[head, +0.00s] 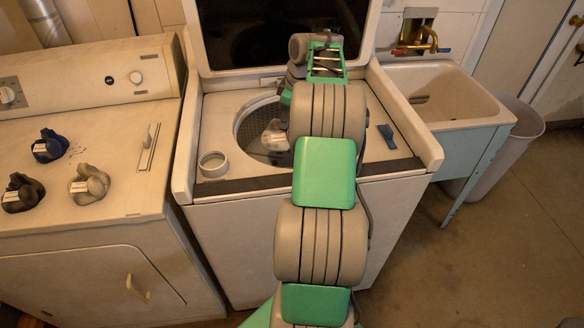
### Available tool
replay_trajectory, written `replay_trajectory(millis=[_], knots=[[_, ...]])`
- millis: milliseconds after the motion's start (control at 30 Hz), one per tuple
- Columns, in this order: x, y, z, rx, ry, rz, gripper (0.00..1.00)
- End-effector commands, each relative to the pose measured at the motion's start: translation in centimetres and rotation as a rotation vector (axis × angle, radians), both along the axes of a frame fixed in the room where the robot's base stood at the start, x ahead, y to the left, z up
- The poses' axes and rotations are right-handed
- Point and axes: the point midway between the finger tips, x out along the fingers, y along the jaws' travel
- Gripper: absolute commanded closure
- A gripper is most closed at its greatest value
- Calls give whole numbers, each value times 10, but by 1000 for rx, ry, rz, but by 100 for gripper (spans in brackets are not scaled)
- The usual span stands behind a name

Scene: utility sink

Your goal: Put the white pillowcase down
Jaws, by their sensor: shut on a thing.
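The white pillowcase (274,136) is a small, pale, bunched cloth with a label, at the round opening of the top-loading washer (225,235). My gripper (286,95) is over that opening, mostly hidden behind my own arm. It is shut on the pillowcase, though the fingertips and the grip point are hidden. The pillowcase hangs at the right part of the opening, against the perforated drum (246,128). I cannot tell whether it touches the drum.
The washer's lid (210,45) stands open. A white ring (213,164) and a blue item (387,136) lie on its top. Several bunched cloths, one of them blue (48,146), lie on the left machine (120,190). A sink (450,95) and a bin (525,120) stand right.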

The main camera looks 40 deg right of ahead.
Motion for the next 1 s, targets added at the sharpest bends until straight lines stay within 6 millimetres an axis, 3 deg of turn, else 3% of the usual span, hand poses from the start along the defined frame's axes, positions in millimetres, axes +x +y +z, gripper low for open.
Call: replay_trajectory(millis=[33,233,633,867,900,1000], knots=[[0,0,-17,-1,0,0,100],[0,1,-39,1,1,-1,100],[0,1,-112,2,2,1,100],[0,0,-121,-1,0,0,100],[0,0,-122,0,1,0,77],[0,0,-122,0,1,0,69]])
